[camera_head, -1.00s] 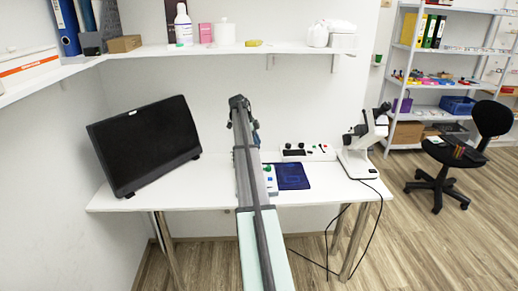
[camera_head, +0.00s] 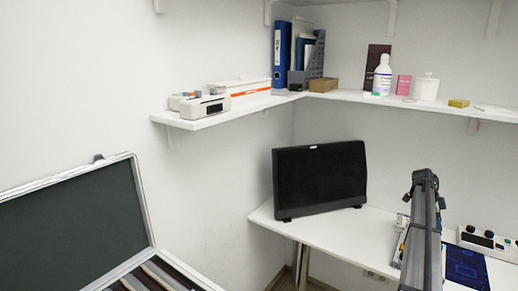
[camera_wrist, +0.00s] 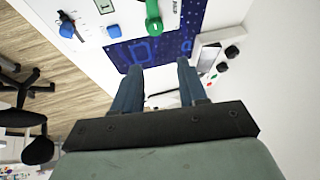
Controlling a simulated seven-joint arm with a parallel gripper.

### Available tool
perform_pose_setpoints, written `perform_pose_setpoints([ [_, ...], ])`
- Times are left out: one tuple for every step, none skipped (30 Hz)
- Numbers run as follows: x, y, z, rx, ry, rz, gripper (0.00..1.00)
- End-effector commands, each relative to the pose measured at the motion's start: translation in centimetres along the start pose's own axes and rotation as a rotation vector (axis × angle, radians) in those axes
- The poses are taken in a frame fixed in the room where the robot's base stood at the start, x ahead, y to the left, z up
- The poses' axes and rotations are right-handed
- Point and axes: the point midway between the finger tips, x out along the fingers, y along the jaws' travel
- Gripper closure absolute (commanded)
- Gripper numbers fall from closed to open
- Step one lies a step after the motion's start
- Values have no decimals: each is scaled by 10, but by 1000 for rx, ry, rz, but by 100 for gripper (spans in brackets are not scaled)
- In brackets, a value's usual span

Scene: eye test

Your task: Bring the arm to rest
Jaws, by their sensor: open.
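My gripper (camera_wrist: 159,68) is open in the wrist view, with two blue-grey fingers apart and nothing seen between them. Its fingertips point towards a blue patterned mat (camera_wrist: 143,48) on the white table. In the head view my arm reaches in from the bottom right, with its end (camera_head: 425,180) in front of the table. The mat also shows there (camera_head: 466,268), right of my arm. The fingers cannot be made out clearly in the head view.
A black monitor (camera_head: 320,180) stands on the table (camera_head: 340,228), left of my arm. A control box with black knobs (camera_head: 486,242) is at the right. A wall shelf (camera_head: 350,96) hangs above. An open case (camera_head: 75,225) is at lower left. A black chair (camera_wrist: 38,150) is beyond the table.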

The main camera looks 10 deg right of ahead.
Motion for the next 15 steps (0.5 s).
perform_pose_setpoints([
  [4,27,-2,-44,22,-66,58],
  [6,33,-4,-75,39,-110,58],
  [6,42,-6,-117,61,-169,58],
  [6,48,-8,-149,81,-212,58],
  [6,55,-10,-182,100,-255,58],
  [5,64,-12,-227,129,-311,58],
  [3,70,-13,-260,150,-352,58],
  [2,76,-14,-293,172,-390,58],
  [-1,82,-15,-334,199,-438,58],
  [-4,87,-16,-363,219,-471,58],
  [-6,92,-16,-389,239,-502,58],
  [-10,97,-16,-423,262,-538,58],
  [-12,102,-16,-448,280,-564,58],
  [-15,106,-15,-472,296,-588,58],
  [-18,112,-13,-503,316,-618,58],
])
